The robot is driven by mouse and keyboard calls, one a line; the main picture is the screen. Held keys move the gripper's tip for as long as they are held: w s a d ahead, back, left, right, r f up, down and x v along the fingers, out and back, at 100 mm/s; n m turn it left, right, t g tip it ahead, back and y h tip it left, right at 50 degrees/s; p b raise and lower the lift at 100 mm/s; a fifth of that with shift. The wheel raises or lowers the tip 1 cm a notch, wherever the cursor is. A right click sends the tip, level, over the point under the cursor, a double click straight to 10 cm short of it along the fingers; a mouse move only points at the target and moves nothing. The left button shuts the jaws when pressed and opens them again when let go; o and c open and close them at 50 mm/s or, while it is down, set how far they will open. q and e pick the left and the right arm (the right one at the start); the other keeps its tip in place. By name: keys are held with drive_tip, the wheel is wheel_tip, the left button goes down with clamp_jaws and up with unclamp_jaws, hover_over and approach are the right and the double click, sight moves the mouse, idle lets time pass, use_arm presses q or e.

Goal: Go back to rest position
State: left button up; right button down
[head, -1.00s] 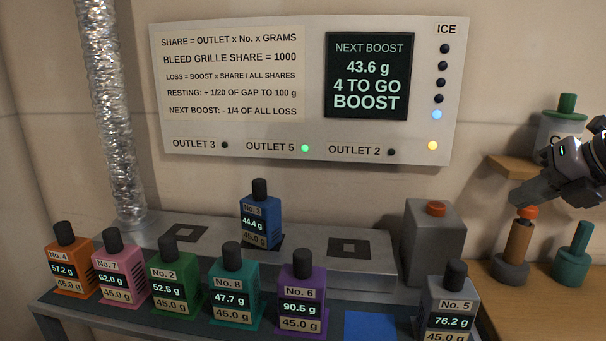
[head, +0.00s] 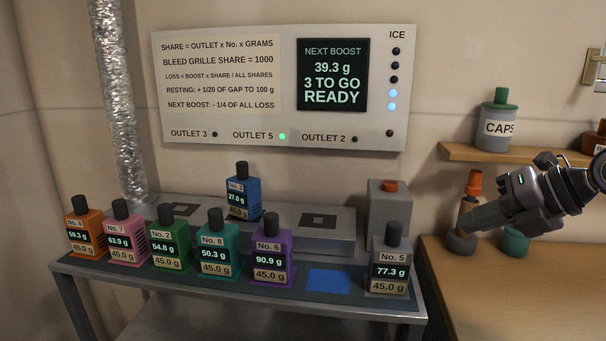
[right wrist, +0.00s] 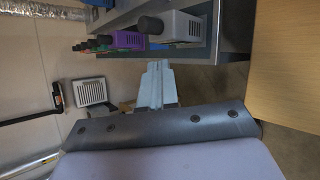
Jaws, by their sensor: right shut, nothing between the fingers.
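My right gripper (head: 468,218) is at the right in the head view. It is shut and empty, pointing left, and overlaps a brown bottle-like item with an orange-red top (head: 474,183) in a grey base (head: 461,243). I cannot tell whether they touch. In the right wrist view the shut fingers (right wrist: 158,72) show below the canister bench, with nothing between them. My left gripper is not in view. The panel (head: 280,85) reads 39.3 g, 3 to go, READY, with the Outlet 5 light green. Blue canister No. 3 (head: 243,197) stands on the duct, reading 27.6 g.
Several canisters line the bench front, from orange No. 4 (head: 85,234) to grey No. 5 (head: 390,265). A blue square (head: 328,281) is bare. A grey box with a red button (head: 390,186) stands behind. The wooden counter (head: 520,290) is clear in front. A CAPS jar (head: 497,128) stands on a shelf.

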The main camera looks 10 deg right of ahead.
drive_tip(key=s+a+f+m+t+y, duration=0.1)
drive_tip(key=a+f+m+t+y, duration=0.1)
drive_tip(key=a+f+m+y, duration=0.45)
drive_tip(key=s+a+f+m+t+y, duration=0.1)
drive_tip(key=a+f+t+y, duration=0.2)
drive_tip(key=a, duration=0.7)
drive_tip(key=s+d+f+m+t+h+p, duration=0.1)
drive_tip(key=s+d+f+m+t+h, duration=0.15)
drive_tip(key=f+m+h, duration=0.5)
drive_tip(key=s+d+f+m+t+h, duration=0.1)
drive_tip(key=s+f+m+h, duration=0.25)
drive_tip(key=f+m, duration=0.7)
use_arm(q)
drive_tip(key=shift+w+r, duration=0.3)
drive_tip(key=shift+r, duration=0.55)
use_arm(e)
drive_tip(key=s+a+f+m+g+h, duration=0.1)
drive_tip(key=s+f+m+g+h, duration=0.2)
drive_tip(key=s+f+g, duration=0.3)
drive_tip(key=s+f+m, duration=0.1)
drive_tip(key=s+f, duration=0.4)
drive_tip(key=f, duration=0.2)
drive_tip(key=shift+s+a, duration=0.2)
drive_tip(key=shift+s, duration=0.2)
